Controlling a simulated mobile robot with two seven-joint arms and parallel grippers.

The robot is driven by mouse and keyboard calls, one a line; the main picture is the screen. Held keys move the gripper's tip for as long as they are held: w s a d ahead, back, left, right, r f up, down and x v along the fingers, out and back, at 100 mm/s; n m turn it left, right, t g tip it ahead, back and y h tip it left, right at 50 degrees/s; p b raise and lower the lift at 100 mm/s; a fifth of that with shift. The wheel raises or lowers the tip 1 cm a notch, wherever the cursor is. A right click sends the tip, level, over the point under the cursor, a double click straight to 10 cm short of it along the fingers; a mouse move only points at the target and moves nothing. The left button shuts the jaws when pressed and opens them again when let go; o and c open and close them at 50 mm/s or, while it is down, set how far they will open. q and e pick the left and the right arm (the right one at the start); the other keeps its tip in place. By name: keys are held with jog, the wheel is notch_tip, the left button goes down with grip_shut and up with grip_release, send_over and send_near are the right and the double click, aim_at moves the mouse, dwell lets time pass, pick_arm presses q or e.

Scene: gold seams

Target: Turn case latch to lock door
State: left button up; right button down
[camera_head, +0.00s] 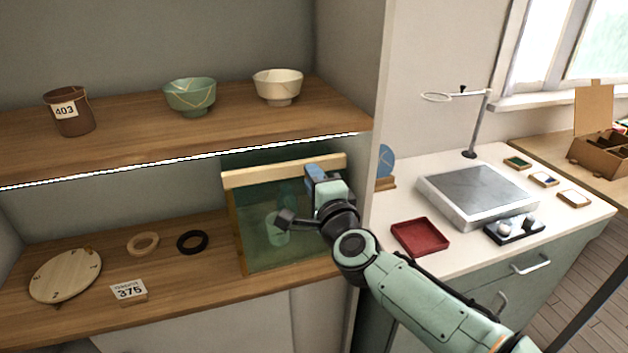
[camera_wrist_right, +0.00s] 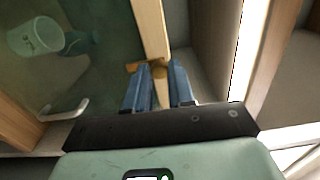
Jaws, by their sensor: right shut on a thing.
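The display case (camera_head: 285,170) stands on the lower shelf, with a pale wooden top rail, wooden side frame and greenish glass. A pale cup (camera_head: 277,228) shows through the glass. My right gripper (camera_head: 318,176) is at the case's upper right corner. A light handle (camera_wrist_right: 65,112) shows at lower left there. My left gripper is out of view.
The upper shelf above holds a brown cup (camera_head: 70,112), a green bowl (camera_head: 190,96) and a cream bowl (camera_head: 278,86). A round wooden board (camera_head: 65,275), two rings and a 375 card (camera_head: 129,290) lie left of the case. A cabinet wall stands close on the right.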

jog(key=c, duration=1)
grip_release()
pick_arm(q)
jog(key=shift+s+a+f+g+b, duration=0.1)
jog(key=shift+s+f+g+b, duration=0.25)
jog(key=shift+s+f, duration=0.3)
pick_arm(e)
jog(key=v, duration=1.3)
jog(key=shift+s, duration=0.2)
